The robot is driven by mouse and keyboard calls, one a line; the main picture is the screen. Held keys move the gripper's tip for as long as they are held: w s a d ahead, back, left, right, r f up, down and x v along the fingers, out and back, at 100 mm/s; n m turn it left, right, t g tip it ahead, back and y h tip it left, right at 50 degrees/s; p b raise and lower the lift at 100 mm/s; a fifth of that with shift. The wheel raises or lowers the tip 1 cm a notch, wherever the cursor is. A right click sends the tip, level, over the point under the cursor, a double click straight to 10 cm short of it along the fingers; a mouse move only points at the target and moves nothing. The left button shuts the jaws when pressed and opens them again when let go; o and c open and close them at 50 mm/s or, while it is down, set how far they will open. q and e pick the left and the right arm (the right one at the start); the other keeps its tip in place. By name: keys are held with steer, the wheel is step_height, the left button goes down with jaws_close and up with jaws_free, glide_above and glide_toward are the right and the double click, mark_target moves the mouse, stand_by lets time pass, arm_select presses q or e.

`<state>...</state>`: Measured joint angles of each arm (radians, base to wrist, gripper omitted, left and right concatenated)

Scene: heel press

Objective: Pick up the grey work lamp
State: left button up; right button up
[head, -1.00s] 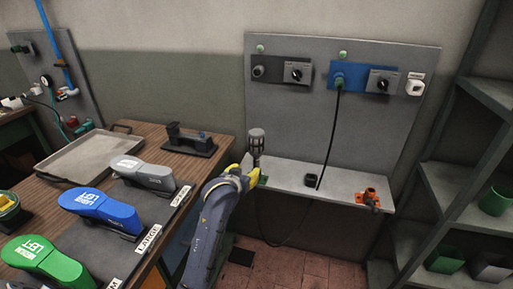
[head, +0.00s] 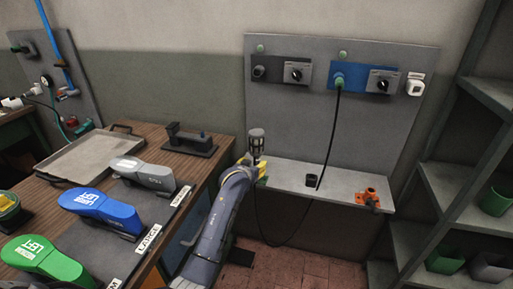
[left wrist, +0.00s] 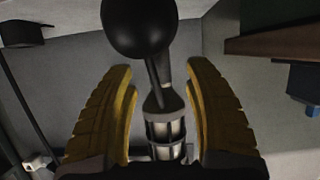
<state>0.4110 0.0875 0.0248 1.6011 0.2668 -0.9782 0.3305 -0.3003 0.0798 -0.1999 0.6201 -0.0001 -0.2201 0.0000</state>
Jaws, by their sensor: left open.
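The grey work lamp (head: 256,141) stands upright at the left end of the grey wall shelf, with its caged head up. In the left wrist view the lamp's cage (left wrist: 165,130) and dark handle lie between the two yellow fingers. My left gripper (head: 253,167) is at the lamp, just below its cage. It is open, with a finger on each side of the lamp (left wrist: 160,115) and a gap visible on both sides. The lower part of the lamp is hidden behind the gripper in the head view. My right gripper is not in view.
The grey shelf (head: 335,186) carries a small black socket (head: 312,180) and an orange clamp (head: 369,198). A black cable hangs from the blue panel (head: 362,77). The wooden bench with coloured shoe lasts (head: 100,209) stands left of my arm.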

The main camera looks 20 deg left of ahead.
mark_target(255, 163)
arm_select(q)
steer(key=shift+x, duration=2)
jaws_close()
